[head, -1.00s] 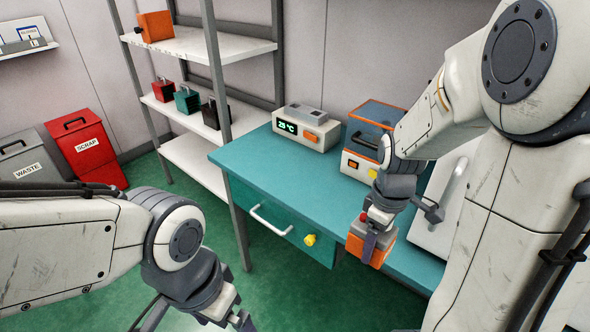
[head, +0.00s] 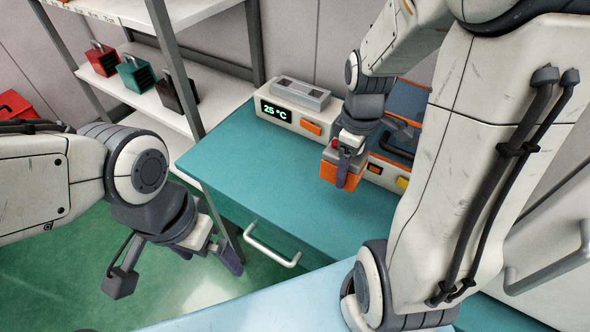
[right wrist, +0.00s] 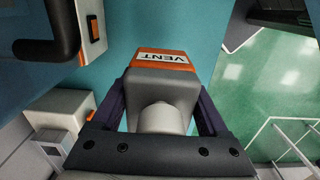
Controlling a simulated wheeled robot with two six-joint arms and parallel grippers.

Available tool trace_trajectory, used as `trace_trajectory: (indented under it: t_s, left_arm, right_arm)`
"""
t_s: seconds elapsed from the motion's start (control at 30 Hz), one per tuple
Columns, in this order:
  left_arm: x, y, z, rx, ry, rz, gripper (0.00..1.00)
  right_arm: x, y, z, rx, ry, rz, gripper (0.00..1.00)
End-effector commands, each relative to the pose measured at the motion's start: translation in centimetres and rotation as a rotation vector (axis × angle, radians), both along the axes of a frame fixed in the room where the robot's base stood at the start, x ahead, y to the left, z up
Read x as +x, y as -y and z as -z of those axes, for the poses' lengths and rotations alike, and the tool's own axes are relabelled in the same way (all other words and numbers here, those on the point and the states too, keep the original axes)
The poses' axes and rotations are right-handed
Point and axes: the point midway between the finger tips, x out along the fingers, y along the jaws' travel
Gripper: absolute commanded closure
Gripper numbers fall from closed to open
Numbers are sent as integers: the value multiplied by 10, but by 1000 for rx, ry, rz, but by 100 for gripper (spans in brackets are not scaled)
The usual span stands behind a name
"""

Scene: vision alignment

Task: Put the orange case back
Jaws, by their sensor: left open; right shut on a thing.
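My right gripper (head: 345,168) is shut on an orange case (head: 329,173) with a grey top, held over the teal bench near the temperature unit. In the right wrist view the case (right wrist: 165,62) sits between the two dark fingers of the right gripper (right wrist: 160,108), and its orange end bears a VENT label. In the head view a finger covers part of it. I cannot tell whether its underside touches the bench. My left gripper (head: 178,274) is open and empty, left of the bench over the green floor.
The teal bench (head: 240,170) has clear room at its left. The temperature unit (head: 296,105) reads 25 °C. An orange-trimmed machine (head: 405,125) stands close behind the right gripper. Red (head: 102,60), green (head: 136,75) and black (head: 177,93) cases stand on the white shelf.

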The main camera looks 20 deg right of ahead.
Motion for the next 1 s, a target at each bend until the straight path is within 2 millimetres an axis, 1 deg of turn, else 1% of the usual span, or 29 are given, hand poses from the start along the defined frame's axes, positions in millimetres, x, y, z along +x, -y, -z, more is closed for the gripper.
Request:
trace_trajectory:
  t_s: [0.07, 0.17, 0.3, 0.5, 0.6, 0.77, 0.9, 1.0]
  left_arm:
    - [0, 0, -1, 0, 0, 0, 0]
    - [0, 0, -2, 0, 0, 0, 0]
    - [0, 0, -6, 0, 0, 0, 0]
    - [0, 0, -11, 0, 0, 0, 0]
    - [0, 0, -13, 0, 0, 0, 0]
    - [0, 0, -14, 0, 0, 0, 0]
    - [0, 0, -17, 0, 0, 0, 0]
    - [0, 0, -18, 0, 0, 0, 0]
  right_arm:
    - [4, -4, 3, 0, -3, -5, 97]
    - [16, -18, 13, 1, -5, -10, 97]
    - [40, -42, 32, 1, -6, -14, 97]
    - [70, -71, 58, 0, -4, -11, 97]
    - [80, -79, 65, 0, -1, -8, 97]
    - [84, -83, 74, 0, -3, -4, 97]
    - [83, -82, 95, 0, -6, -2, 97]
    - [83, -82, 106, 0, -4, -2, 97]
